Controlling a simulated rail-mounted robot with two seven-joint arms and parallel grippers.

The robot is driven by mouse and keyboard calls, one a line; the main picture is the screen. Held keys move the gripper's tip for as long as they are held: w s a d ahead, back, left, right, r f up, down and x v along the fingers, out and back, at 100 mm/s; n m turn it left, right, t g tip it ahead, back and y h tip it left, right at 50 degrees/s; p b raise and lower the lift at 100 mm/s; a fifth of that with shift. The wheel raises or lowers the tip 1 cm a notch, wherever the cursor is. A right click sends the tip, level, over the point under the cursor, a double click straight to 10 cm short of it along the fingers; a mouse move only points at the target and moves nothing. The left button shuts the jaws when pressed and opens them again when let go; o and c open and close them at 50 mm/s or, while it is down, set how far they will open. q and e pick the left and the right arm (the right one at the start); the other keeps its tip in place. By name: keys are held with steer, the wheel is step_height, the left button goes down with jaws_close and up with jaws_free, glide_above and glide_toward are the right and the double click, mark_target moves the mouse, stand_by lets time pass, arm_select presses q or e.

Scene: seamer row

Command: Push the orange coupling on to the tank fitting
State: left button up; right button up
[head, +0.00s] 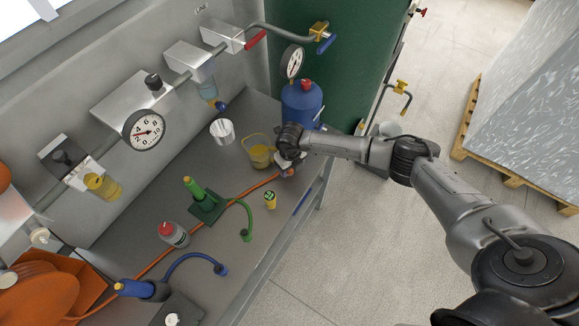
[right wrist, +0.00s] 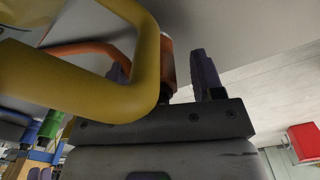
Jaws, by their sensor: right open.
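My right gripper (head: 289,166) is low over the far right part of the bench, beside a yellow jug (head: 259,152). In the right wrist view its jaws (right wrist: 165,75) are open. An orange piece, which looks like the coupling (right wrist: 168,60), shows between the fingers; I cannot tell whether it touches them. The orange hose (head: 147,266) runs along the bench to the gripper, where its end is mostly hidden. A large green tank (head: 345,60) stands behind the bench, with a brass valve (head: 319,30) near it. I cannot make out the tank fitting. My left gripper is not in view.
The jug's yellow handle (right wrist: 145,60) is very close to the right wrist camera. A blue canister (head: 300,106) stands just beyond the gripper. A green hose (head: 246,215), a small yellow item (head: 270,200) and a metal cup (head: 222,131) are nearby.

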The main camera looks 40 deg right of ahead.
stand_by(0.3)
steer(key=c, duration=1)
steer(key=shift+o, duration=0.2)
steer(key=shift+r, duration=0.1)
steer(key=shift+r, duration=0.6)
step_height(320, 180, up, 3)
steer(key=shift+f, duration=0.2)
steer(key=s+d+r, duration=0.6)
steer(key=s+r, duration=0.1)
steer(key=s, duration=0.3)
steer(key=shift+d, duration=0.1)
